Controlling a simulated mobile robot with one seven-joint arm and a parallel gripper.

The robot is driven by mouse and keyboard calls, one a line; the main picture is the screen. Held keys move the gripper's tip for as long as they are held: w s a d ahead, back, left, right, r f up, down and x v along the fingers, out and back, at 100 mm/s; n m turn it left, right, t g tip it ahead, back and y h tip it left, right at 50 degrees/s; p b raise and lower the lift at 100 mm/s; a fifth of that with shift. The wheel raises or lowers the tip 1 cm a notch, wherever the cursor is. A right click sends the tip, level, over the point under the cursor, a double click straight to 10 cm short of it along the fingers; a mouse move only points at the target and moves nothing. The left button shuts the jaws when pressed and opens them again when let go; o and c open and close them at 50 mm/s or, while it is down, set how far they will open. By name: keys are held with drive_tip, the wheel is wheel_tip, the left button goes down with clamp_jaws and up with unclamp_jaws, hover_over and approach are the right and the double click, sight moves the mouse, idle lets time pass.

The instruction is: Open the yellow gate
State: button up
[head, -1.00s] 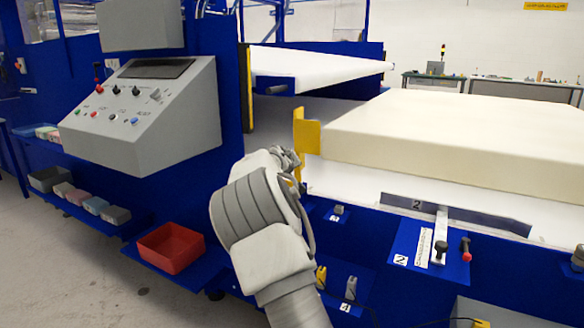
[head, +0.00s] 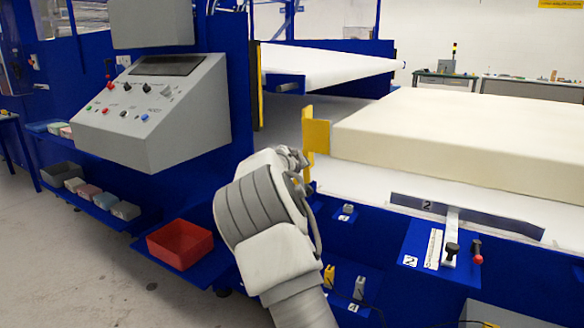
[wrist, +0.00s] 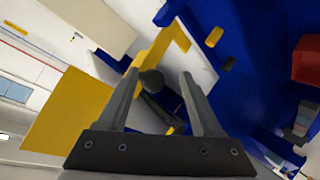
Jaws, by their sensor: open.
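The yellow gate (head: 318,136) is an upright plate on a post beside the left end of the cream foam block (head: 460,135). In the wrist view the gate's large yellow plate (wrist: 62,118) lies left of my fingers, with a yellow bar running up to the right. A dark round knob (wrist: 151,82) appears between my fingertips. My gripper (wrist: 158,74) is open, and I cannot tell if it touches the knob. In the head view my wrist largely hides the gripper (head: 300,160), just left of the gate post.
A grey control console (head: 150,115) stands at left, above a red bin (head: 180,243) and several small bins. A lever with a black knob (head: 452,248) and a red-tipped handle (head: 477,258) are at lower right. A white conveyor (head: 335,66) is behind.

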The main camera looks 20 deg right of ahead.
drive_tip(key=p+v, duration=0.1)
drive_tip(key=v, duration=1.5)
drive_tip(key=shift+s, duration=0.2)
drive_tip(key=s+d+f+m+g+y, duration=0.35)
drive_tip(key=s+f, duration=0.25)
drive_tip(key=s, duration=0.6)
drive_tip(key=s+a+n+g+y, duration=0.1)
drive_tip(key=s+a, duration=0.3)
drive_tip(key=s, duration=1.1)
drive_tip(key=s+a+n+g+y, duration=0.15)
drive_tip(key=s+a, duration=0.25)
drive_tip(key=s, duration=1.1)
wheel_tip(320, 180, up, 24)
drive_tip(key=p, duration=2.3)
drive_tip(key=shift+w+a+f, duration=0.25)
drive_tip(key=shift+w, duration=0.15)
